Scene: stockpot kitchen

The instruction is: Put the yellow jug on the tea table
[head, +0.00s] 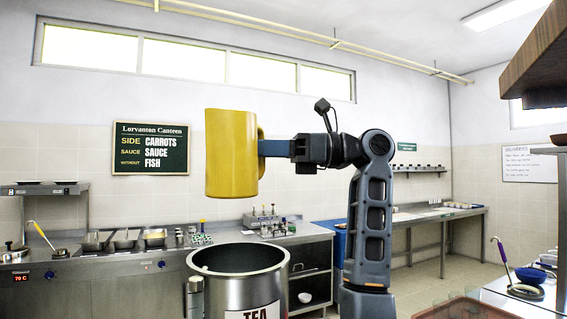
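The yellow jug (230,154) is upright in the air in the head view, left of my arm, its handle toward the right. My gripper (272,148) reaches in from the right at the handle and appears shut on it; the jug hides the fingertips. In the picture the jug is above a large steel pot marked TEA (238,272). I cannot make out which surface is the tea table.
A steel counter with pans (110,262) runs along the back wall at left. A long side table (425,216) stands at back right. At lower right are a counter with a ladle and blue bowl (531,275) and a reddish tray (468,308). A wooden shelf (535,58) overhangs top right.

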